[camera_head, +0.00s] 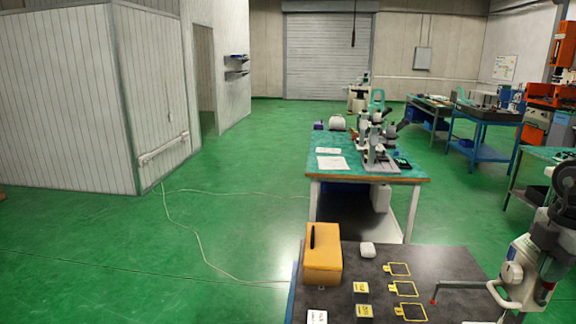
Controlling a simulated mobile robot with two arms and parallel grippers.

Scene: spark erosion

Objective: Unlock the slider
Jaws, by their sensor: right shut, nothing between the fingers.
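I cannot make out a slider or its lock in the head view. My right gripper (512,291) is at the lower right edge, over the right end of the near dark table (440,262). It is shut and holds nothing. A thin grey rod with a red tip (433,302) reaches left from beside it, above the table; what it belongs to is unclear. My left gripper is out of view.
The near table carries an orange box (322,262) with a dark slot, a small white object (367,250), yellow-labelled blocks (361,288) and yellow outlines (398,269). A microscope (376,140) stands on the green-topped table (336,146) behind. A cable (200,245) crosses the open green floor.

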